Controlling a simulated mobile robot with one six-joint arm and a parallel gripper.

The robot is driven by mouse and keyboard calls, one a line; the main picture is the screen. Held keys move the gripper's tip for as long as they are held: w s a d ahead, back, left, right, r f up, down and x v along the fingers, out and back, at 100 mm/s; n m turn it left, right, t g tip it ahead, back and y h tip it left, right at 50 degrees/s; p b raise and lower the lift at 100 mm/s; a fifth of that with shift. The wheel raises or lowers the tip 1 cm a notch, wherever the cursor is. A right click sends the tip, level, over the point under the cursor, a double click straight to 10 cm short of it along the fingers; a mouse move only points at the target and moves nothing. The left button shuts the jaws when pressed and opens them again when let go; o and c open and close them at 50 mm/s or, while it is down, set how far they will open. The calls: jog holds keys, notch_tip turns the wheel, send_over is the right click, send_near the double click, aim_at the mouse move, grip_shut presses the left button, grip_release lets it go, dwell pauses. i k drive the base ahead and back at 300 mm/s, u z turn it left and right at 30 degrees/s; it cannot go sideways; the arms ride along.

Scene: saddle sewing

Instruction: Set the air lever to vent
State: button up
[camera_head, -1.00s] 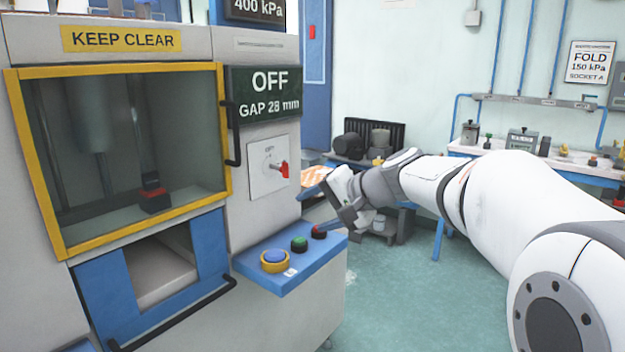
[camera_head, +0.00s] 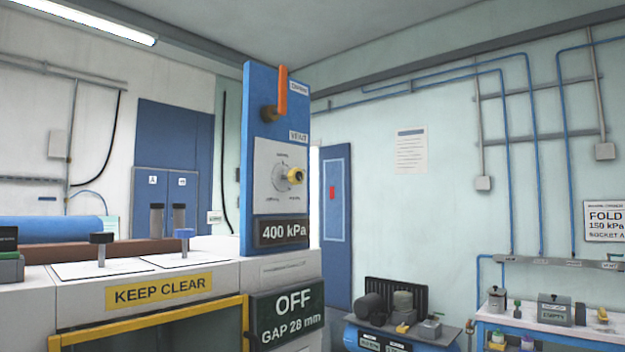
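The air lever (camera_head: 282,92) is an orange handle on a brass valve near the top of the blue panel (camera_head: 256,160). It stands upright, pointing up toward a small label at the top right that is too small to read surely. A VENT label (camera_head: 298,136) sits below and to the right of the valve. My gripper and arm are not in view now.
The machine (camera_head: 180,285) with a KEEP CLEAR sign fills the lower left. Its dark display (camera_head: 288,312) reads OFF, GAP 28 mm. A compressor (camera_head: 385,312) stands on the floor behind, and a bench (camera_head: 545,325) with small items is at right.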

aim_at(281, 109)
jog(key=z, duration=1.65)
jog(key=k, duration=0.85)
jog(key=u, duration=1.55)
jog(key=i, duration=1)
jog(key=u, duration=0.1)
